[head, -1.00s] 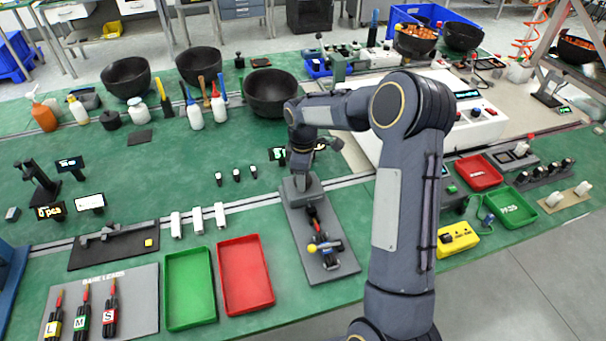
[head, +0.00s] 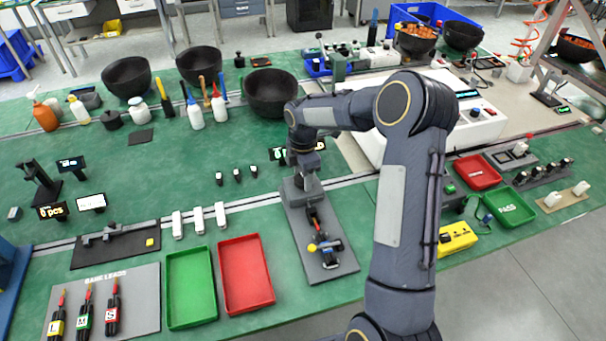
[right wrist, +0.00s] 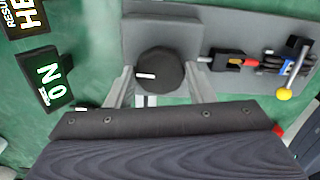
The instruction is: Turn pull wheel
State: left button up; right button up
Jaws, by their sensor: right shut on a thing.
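The pull wheel (right wrist: 160,68) is a round black knob with a short white mark, at one end of a grey fixture plate (head: 335,262). In the right wrist view it sits between the two fingers of my right gripper (right wrist: 161,84), which is shut on it. In the head view my right gripper (head: 304,168) points down at the grey block (head: 300,190) at the plate's far end, and the wheel is hidden there. A dark clamp with a red piece (right wrist: 240,61) and a lever with a yellow ball (right wrist: 284,93) are on the same plate. My left gripper is not in view.
A red tray (head: 246,275) and a green tray (head: 190,288) lie left of the fixture. A small display (right wrist: 52,81) stands near the gripper. A yellow device (head: 457,238) lies to the right, beyond my arm. Green table is free between the fixture and the small upright parts.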

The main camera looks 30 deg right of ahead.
dwell(0.4)
jog(key=o, duration=1)
jog(key=shift+r, duration=0.1)
notch_tip(320, 180, up, 7)
jog(key=shift+b, duration=0.4)
jog(key=shift+r, duration=0.35)
